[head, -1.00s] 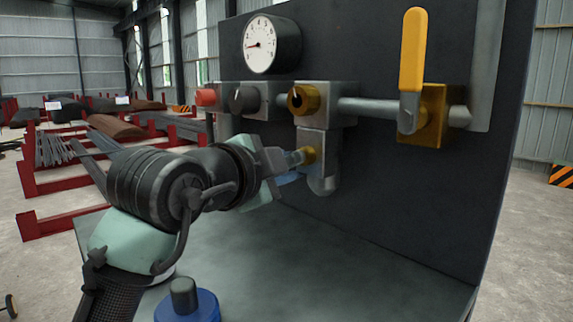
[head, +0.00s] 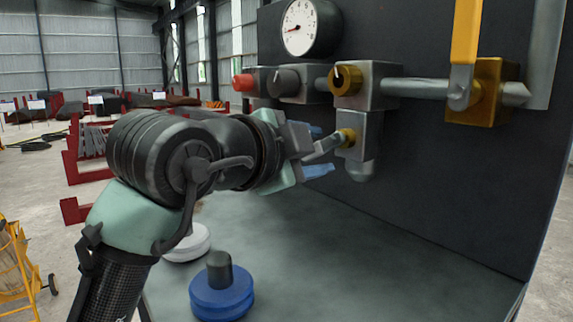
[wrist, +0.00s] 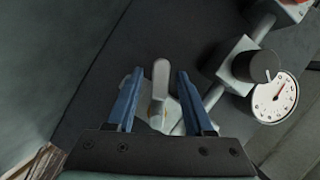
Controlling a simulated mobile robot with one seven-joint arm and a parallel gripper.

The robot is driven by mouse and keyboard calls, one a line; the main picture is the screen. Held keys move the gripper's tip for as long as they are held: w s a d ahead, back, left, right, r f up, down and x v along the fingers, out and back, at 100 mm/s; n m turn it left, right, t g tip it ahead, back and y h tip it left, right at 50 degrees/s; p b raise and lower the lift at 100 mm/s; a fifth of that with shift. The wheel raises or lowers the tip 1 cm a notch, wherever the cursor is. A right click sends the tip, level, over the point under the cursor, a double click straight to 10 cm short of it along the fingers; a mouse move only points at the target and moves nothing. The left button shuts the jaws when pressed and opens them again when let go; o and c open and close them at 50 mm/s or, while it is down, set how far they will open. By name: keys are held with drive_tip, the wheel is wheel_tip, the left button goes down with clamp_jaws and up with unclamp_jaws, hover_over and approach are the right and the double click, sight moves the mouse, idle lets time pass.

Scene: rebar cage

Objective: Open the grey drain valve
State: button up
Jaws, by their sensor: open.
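The grey drain valve is a small light-grey lever (head: 322,148) on a brass stem, on the front of the lower grey block. In the wrist view the lever (wrist: 161,78) stands between the two blue fingers, with a visible gap on each side. My gripper (head: 318,150) is open and reaches the lever from the left, with one finger above it and one below in the head view. In the wrist view my gripper (wrist: 160,74) straddles the lever. The lever's base is partly hidden in the wrist view.
A yellow lever (head: 467,35), brass knob (head: 345,80), dark knob (head: 284,81), red knob (head: 243,82) and pressure gauge (head: 310,27) crowd the dark panel above. A blue disc with a grey post (head: 221,292) stands on the bench. The bench's right side (head: 400,270) is clear.

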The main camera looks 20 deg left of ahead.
drive_tip(key=b+v, duration=0.4)
drive_tip(key=v, duration=0.5)
drive_tip(key=shift+s, duration=0.3)
